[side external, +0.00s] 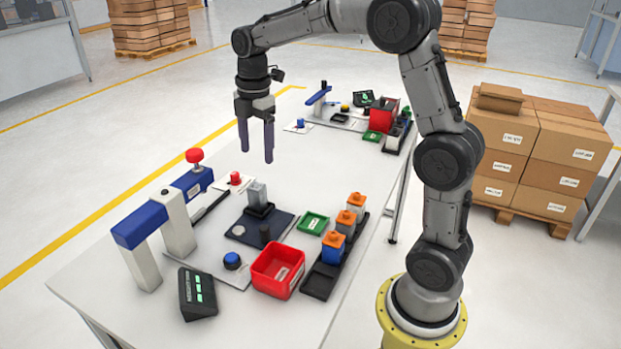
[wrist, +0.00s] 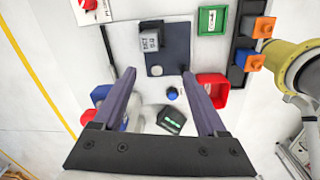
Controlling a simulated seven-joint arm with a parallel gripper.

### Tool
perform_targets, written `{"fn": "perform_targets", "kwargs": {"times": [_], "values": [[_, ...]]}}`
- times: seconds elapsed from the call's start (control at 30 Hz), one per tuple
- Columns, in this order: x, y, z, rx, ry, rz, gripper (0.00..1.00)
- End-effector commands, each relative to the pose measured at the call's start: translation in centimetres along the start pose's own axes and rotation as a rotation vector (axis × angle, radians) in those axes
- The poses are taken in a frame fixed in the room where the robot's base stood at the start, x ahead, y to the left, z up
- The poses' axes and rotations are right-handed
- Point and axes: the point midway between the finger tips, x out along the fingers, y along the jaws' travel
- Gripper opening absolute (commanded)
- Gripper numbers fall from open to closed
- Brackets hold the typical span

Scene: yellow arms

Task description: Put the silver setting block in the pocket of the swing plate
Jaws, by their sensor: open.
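The silver setting block (side external: 257,193) stands upright at the far end of the dark navy swing plate (side external: 240,238), in or on a black seat; I cannot tell how deep it sits. In the wrist view the block (wrist: 150,41) is at the upper left of the plate (wrist: 175,45), with dark lettering on its face. A short dark knob (side external: 265,233) and a pale disc (side external: 238,230) show on the plate. My gripper (side external: 256,155) is open and empty, pointing down, high above the table. In the wrist view its fingers (wrist: 160,74) are spread, with the block beyond the tips.
A blue and white gantry with a red button (side external: 194,156) stands left of the plate.

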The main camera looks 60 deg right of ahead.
Motion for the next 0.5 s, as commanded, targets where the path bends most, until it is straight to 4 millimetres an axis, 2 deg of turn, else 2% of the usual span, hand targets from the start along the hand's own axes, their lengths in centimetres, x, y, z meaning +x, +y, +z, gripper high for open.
{"fn": "perform_targets", "kwargs": {"times": [0.03, 0.1, 0.2, 0.33, 0.5], "values": [[-1.6, -1.9, -0.8, 0.083, 0.002, 0.038, 0.75], [-3.2, -4.7, -1.8, 0.231, 0.013, 0.086, 0.75], [-4.8, -8.9, -3.0, 0.45, 0.046, 0.15, 0.75], [-5.5, -14.5, -4.1, 0.733, 0.117, 0.222, 0.75], [-4.6, -20.9, -4.7, 1.068, 0.242, 0.281, 0.75]]}}
